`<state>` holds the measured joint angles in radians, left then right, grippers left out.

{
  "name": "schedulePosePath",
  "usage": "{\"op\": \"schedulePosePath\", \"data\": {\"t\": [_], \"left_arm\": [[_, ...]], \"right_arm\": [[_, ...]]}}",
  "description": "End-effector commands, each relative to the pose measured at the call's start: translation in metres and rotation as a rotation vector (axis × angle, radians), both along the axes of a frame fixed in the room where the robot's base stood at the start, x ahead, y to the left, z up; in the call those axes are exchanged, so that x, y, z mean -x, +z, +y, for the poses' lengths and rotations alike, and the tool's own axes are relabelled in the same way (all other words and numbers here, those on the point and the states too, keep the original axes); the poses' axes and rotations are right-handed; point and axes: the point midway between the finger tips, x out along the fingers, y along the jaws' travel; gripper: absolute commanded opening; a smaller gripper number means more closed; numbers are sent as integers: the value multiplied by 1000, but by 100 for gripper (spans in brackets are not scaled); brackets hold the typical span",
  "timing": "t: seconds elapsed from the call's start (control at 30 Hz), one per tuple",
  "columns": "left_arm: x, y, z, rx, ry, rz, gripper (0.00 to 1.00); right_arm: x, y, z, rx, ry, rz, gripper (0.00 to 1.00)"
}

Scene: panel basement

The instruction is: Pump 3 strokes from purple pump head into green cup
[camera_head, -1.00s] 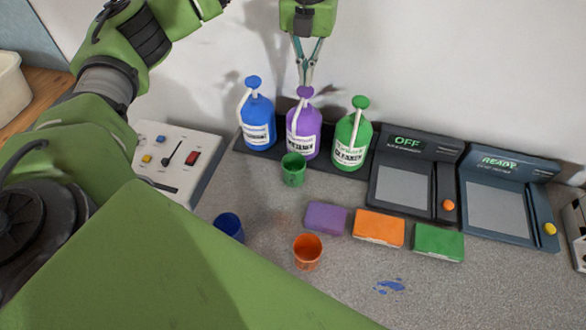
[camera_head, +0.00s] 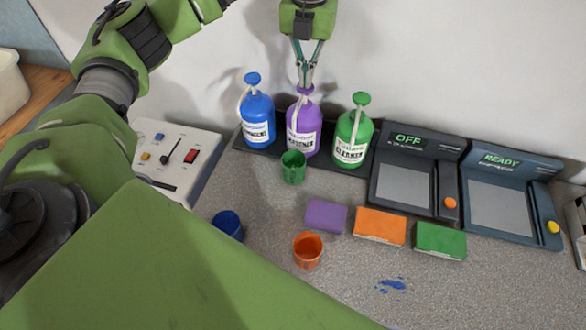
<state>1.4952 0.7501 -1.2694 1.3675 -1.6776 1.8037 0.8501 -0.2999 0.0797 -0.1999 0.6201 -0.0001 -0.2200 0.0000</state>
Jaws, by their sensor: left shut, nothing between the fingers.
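The purple pump bottle (camera_head: 300,124) stands upright between a blue and a green pump bottle on a dark tray. Its purple pump head (camera_head: 304,91) sits low, close to the bottle's shoulder. My left gripper (camera_head: 305,86) points down from above with its fingers shut and empty, its tips at the top of the pump head and seeming to touch it. The green cup (camera_head: 293,168) stands upright right in front of the purple bottle, near its pale spout. I cannot make out the cup's contents. My right gripper is not in view.
The blue bottle (camera_head: 257,120) and green bottle (camera_head: 352,140) stand close on both sides. A blue cup (camera_head: 228,225), an orange cup (camera_head: 307,251) and several sponges (camera_head: 380,227) lie in front. Two dark panel devices (camera_head: 403,187) are right; a switch box (camera_head: 176,158) is left.

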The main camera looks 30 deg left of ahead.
Motion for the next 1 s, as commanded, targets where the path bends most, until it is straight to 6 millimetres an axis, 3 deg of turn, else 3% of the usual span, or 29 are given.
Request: {"op": "schedulePosePath", "data": {"t": [0.7,1.0], "left_arm": [[1,-28,0,0,0,2,0],[1,-25,0,-1,-1,4,0]], "right_arm": [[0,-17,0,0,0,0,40],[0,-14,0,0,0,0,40]]}}
